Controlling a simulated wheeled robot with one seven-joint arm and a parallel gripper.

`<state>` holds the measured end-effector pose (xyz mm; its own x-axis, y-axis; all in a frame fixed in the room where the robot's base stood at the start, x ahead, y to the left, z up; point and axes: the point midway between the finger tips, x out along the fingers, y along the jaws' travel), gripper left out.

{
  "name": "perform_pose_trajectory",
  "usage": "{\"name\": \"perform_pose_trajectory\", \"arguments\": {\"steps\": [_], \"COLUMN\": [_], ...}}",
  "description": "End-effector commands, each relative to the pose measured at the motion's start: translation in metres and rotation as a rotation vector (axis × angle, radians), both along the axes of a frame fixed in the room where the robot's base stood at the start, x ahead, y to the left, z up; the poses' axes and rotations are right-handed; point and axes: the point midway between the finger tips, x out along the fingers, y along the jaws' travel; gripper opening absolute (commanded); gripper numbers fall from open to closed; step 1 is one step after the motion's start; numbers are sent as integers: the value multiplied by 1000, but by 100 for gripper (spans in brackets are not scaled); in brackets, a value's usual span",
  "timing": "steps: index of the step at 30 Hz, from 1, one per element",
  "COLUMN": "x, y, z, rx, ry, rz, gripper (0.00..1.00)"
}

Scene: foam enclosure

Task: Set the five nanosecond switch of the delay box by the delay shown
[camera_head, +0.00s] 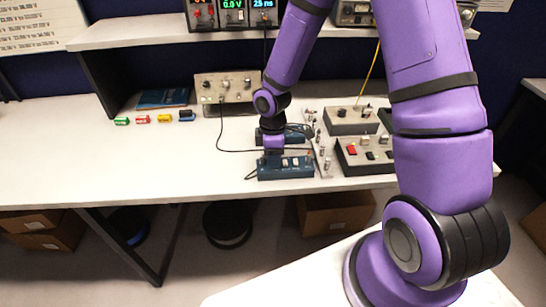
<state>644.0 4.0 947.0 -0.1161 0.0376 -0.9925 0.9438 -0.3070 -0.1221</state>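A dark blue box (286,172) with small light switches along its top stands near the front edge of the bench. It looks like the delay box, but its labels and switch positions are too small to read. A second blue box (297,132) stands behind it, partly hidden by my arm. My gripper (273,153) points down at the left rear part of the front box; I cannot tell whether it touches it. Its fingers are too small and hidden to show open or shut. A display (263,4) on the shelf, cut by the top edge, seems to read 25 ns; a decimal point is unclear.
A beige instrument (226,88) stands behind on the left, with a black cable running to the boxes. Grey control boxes (350,121) (366,154) stand to the right, beside a strip of small connectors (319,143). Small coloured blocks (143,119) lie left.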

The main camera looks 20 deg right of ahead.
Motion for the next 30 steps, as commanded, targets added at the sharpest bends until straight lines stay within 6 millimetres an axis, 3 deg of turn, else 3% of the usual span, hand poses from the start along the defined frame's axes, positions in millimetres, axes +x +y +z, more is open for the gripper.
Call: {"name": "perform_pose_trajectory", "arguments": {"steps": [10,15,30], "x": [-1,-1,-4], "y": [0,0,1], "z": [-4,-4,-5], "rx": [0,0,-37], "ry": [0,0,-94], "rz": [0,0,3], "gripper": [36,2,2]}}
